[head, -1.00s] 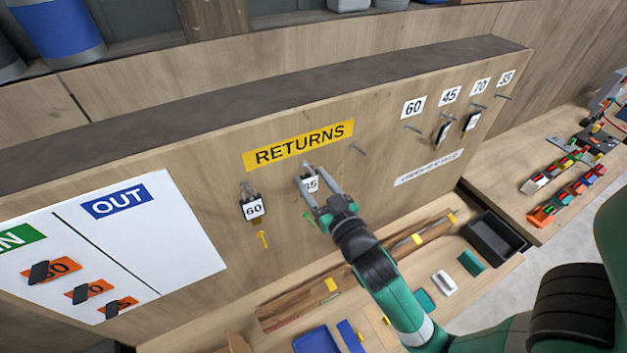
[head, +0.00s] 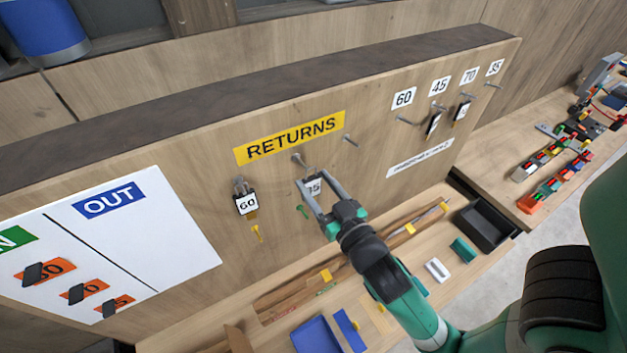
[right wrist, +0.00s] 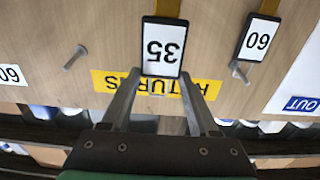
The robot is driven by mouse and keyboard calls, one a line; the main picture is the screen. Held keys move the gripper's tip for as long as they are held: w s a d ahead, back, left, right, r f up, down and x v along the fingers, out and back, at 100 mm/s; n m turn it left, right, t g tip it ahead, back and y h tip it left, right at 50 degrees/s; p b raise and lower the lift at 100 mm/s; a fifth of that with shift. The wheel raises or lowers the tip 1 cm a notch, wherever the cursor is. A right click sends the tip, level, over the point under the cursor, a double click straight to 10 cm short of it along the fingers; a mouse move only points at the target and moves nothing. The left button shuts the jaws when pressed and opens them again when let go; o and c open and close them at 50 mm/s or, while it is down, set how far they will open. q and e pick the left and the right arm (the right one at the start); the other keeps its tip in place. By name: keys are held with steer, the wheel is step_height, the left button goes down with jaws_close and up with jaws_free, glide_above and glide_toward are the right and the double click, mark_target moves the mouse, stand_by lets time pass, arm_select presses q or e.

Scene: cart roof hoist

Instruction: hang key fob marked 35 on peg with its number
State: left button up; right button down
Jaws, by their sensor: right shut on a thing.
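The key fob marked 35 (head: 314,186) is a white tag in a dark frame, in front of the RETURNS part of the board. My right gripper (head: 316,190) is shut on this fob. In the right wrist view the fob (right wrist: 163,47) appears upside down between the fingertips (right wrist: 158,77). A returns peg (head: 298,158) is just above it; I cannot tell whether the fob still touches it. The peg under the 35 label (head: 493,85) at the far right is empty. My left gripper is not in view.
A fob marked 60 (head: 246,204) hangs to the left. The peg under label 60 (head: 405,121) is bare; dark fobs hang under 45 (head: 433,122) and 70 (head: 461,112). Another bare peg (head: 351,140) is right of RETURNS. A shelf with a black tray (head: 484,226) lies below.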

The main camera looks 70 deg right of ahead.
steer(key=p+v, duration=0.2)
steer(key=v, duration=0.3)
stand_by(0.5)
steer(key=shift+s, duration=0.1)
